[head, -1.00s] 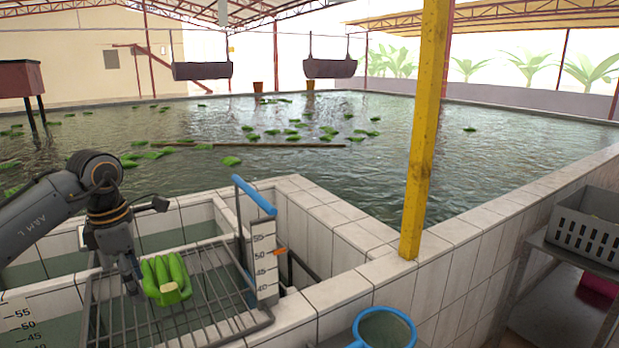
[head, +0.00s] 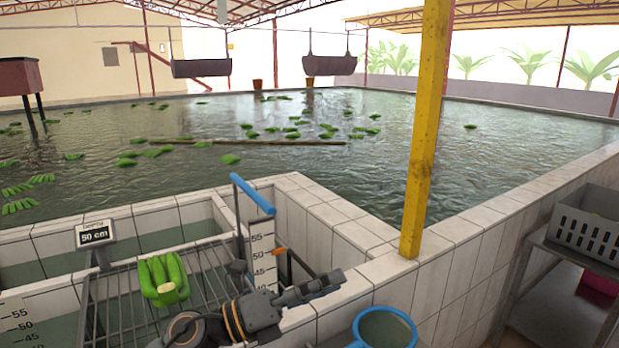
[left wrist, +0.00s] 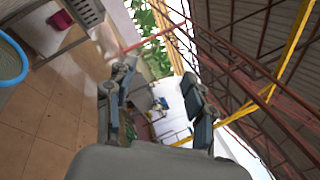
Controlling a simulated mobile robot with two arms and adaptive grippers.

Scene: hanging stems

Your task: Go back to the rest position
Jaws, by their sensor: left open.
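My left gripper (head: 318,287) is low in the middle of the head view, pointing right, above the tiled wall edge. It is apart from the bananas. In the left wrist view the gripper (left wrist: 157,85) has its two fingers spread with nothing between them. A green banana bunch (head: 163,280) lies on the wire rack (head: 208,283), left of the gripper. My right gripper is not in view.
A blue-handled lever (head: 254,195) and a depth scale (head: 262,250) stand behind my arm. A blue-rimmed bucket (head: 384,312) is right of the gripper. A yellow post (head: 424,130) rises from the tiled wall. A grey crate (head: 588,232) stands far right. Bananas float in the pool.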

